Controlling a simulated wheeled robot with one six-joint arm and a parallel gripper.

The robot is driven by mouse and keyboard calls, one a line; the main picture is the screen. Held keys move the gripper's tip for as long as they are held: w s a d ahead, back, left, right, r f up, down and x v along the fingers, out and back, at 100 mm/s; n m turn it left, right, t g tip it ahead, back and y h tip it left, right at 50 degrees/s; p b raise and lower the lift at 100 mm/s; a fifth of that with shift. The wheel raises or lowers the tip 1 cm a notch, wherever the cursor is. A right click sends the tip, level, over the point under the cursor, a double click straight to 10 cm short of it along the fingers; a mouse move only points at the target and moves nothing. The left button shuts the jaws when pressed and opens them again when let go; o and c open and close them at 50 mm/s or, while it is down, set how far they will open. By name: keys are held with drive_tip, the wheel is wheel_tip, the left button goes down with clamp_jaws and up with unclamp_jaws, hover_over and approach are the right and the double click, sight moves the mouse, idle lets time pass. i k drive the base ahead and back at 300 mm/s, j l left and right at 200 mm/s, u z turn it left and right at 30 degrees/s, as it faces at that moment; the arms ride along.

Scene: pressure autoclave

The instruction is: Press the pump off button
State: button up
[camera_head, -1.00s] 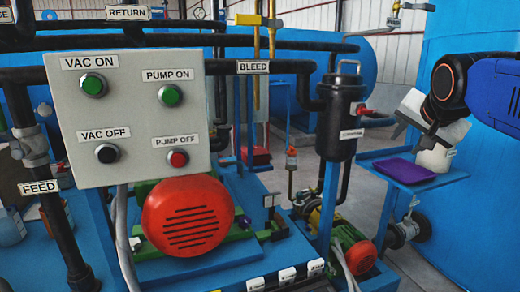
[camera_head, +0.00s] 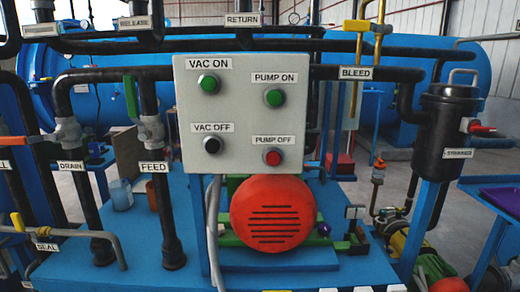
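The pump off button (camera_head: 272,157) is a red round button at the lower right of a light grey control panel (camera_head: 243,125), under a PUMP OFF label. The green pump on button (camera_head: 274,97) is above it. The green vac on button (camera_head: 208,84) is at the upper left and the black vac off button (camera_head: 211,145) at the lower left. The panel faces me, fully visible, with nothing in front of it. My gripper is not in the picture.
A red motor cover (camera_head: 273,213) sits just below the panel. Dark pipes with DRAIN and FEED labels stand at the left. A black strainer (camera_head: 446,135) with a red valve handle (camera_head: 482,127) stands at the right. A purple tray (camera_head: 503,200) is at the right edge.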

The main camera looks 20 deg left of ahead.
sight(273, 158)
drive_tip(key=u, duration=1.15)
